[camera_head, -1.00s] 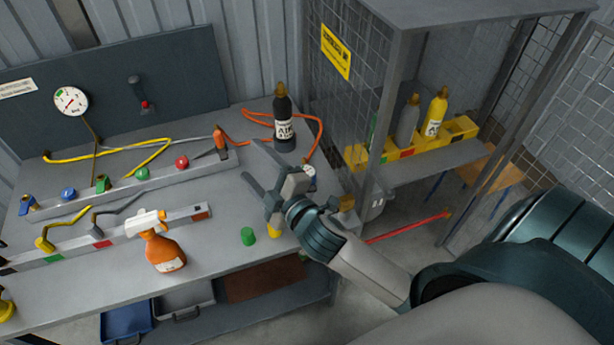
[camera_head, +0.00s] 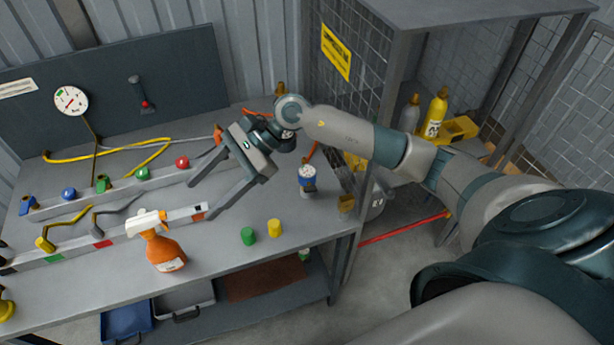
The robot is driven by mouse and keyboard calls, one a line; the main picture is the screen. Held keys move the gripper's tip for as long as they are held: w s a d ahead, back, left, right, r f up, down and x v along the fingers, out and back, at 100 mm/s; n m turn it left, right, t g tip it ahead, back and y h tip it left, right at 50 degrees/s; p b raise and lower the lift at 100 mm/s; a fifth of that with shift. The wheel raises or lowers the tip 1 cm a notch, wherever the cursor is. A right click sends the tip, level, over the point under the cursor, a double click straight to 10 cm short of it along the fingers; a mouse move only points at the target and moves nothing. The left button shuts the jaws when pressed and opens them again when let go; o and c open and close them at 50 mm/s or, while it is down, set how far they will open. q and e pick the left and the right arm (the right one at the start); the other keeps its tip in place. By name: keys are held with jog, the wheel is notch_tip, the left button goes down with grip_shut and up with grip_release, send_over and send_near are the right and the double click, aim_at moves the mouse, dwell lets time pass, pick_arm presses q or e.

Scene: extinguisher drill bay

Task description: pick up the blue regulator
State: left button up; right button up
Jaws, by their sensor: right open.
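The blue regulator (camera_head: 308,185), a small blue body with a round white face on top, stands on the workbench (camera_head: 300,218) near its right end. My right gripper (camera_head: 202,200) is open, with its two long fingers pointing left and down over the front rail. Nothing shows between the fingers. The gripper is left of the regulator and apart from it. My right arm passes behind and above the regulator in the picture and does not cover it. My left gripper is not in view.
A green cap (camera_head: 248,236) and a yellow cap (camera_head: 274,228) stand in front of the regulator. An orange spray bottle (camera_head: 165,252) stands further left. A mesh cage (camera_head: 345,95) rises at the right.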

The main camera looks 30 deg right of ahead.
jog(key=w+d+f+n+h, duration=0.15)
jog(key=d+h, duration=0.25)
jog(key=d, duration=0.4)
jog(key=w+d+f+n+h, duration=0.1)
jog(key=w+d+f+h, duration=0.15)
jog(key=d, duration=0.45)
notch_tip(320, 180, up, 3)
jog(key=h, duration=0.5)
send_over(306, 172)
jog(key=shift+d+f+n+g, duration=0.1)
jog(key=shift+f+n+g, duration=0.15)
jog(key=shift+g, duration=0.05)
jog(key=shift+f, duration=0.1)
notch_tip(306, 172, down, 11)
jog(key=b, duration=0.4)
jog(key=shift+f, duration=0.5)
jog(key=shift+w+d+f+b, duration=0.15)
jog(key=shift+f+b, duration=0.7)
jog(key=shift+f, duration=1.85)
jog(key=shift+r, duration=0.1)
